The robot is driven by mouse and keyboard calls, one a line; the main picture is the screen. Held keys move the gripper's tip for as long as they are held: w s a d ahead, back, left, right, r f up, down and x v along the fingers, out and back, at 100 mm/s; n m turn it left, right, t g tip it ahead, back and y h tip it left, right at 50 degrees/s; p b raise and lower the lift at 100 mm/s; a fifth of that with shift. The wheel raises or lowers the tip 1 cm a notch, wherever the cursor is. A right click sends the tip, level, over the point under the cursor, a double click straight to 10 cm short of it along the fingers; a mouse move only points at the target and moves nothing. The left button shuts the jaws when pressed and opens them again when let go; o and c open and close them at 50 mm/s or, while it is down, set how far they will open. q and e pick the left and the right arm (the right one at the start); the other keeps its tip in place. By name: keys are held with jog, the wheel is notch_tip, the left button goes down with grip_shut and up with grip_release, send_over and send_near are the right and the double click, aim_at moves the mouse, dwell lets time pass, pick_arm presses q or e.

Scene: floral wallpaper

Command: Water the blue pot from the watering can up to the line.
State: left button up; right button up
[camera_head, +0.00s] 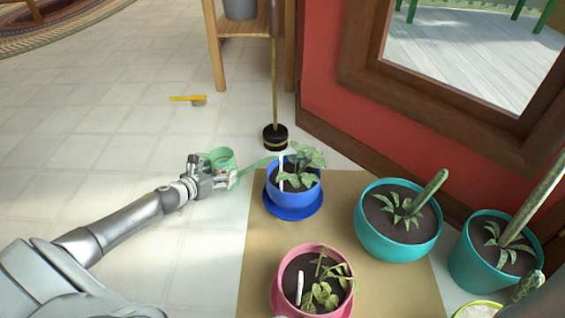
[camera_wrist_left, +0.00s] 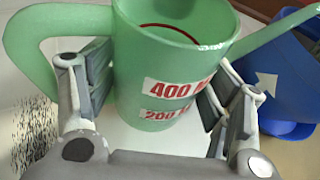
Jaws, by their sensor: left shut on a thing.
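The green watering can (camera_head: 222,157) is held in my left gripper (camera_head: 208,178), left of the blue pot. In the left wrist view the can (camera_wrist_left: 150,60) sits between the two fingers of the gripper (camera_wrist_left: 155,98). It has red 400 and 200 marks, and a curved red line shows inside its rim. It looks roughly upright, with its spout pointing right. The blue pot (camera_head: 291,203) holds dark soil, a leafy plant and a white stick. In the head view the spout end is close to the pot's rim. In the wrist view the pot (camera_wrist_left: 275,85) shows a white arrow.
A pink pot (camera_head: 275,295) and two teal pots (camera_head: 398,246) (camera_head: 475,270) stand on or by the tan mat (camera_head: 335,205). A black-based pole (camera_head: 275,138) stands behind the blue pot. A yellow-handled tool (camera_head: 188,99) lies on the floor. The left floor is mostly clear.

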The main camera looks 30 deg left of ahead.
pick_arm(q)
jog(key=shift+r, duration=0.2)
notch_tip(320, 180, up, 5)
jog(key=p, duration=0.5)
dwell(0.7)
